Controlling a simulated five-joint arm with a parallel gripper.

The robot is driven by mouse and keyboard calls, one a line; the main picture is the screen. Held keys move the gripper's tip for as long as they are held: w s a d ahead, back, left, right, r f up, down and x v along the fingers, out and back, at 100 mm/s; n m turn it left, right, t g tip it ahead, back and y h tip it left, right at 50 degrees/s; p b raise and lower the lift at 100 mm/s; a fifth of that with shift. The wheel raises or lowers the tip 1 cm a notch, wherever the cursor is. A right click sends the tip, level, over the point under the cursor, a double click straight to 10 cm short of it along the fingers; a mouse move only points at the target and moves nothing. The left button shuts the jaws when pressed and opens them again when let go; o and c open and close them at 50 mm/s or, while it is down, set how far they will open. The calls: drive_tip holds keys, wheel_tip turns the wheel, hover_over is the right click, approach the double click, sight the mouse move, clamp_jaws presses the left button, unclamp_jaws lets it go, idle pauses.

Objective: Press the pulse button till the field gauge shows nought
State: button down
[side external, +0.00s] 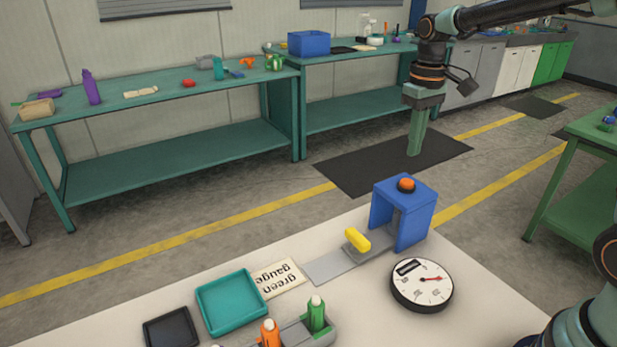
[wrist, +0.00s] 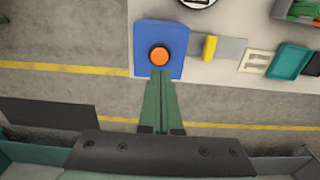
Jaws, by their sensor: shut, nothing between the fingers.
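The pulse button is an orange-red knob (side external: 406,184) on top of a blue box (side external: 409,198) at the table's far edge. It also shows in the wrist view as an orange disc (wrist: 159,56). The round gauge (side external: 421,285) has a white face, black rim and red needle pointing right; its figures are too small to read. In the wrist view only its edge (wrist: 198,2) shows at the top. My gripper (side external: 414,153) points down with green fingers shut and empty, apart from and above the button. In the wrist view its fingertips (wrist: 161,72) appear just below the button.
A grey strip with a yellow block (side external: 358,240) runs into the blue box. Space above the button is clear.

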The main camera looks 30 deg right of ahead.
sight(408, 182)
wheel_tip(408, 182, down, 6)
drive_tip(key=shift+f, duration=0.25)
drive_tip(key=shift+s+f, duration=0.1)
drive_tip(key=shift+f, duration=0.95)
wheel_tip(408, 182, up, 16)
drive_tip(key=shift+w+f, duration=0.25)
drive_tip(key=shift+w, duration=0.1)
idle(0.5)
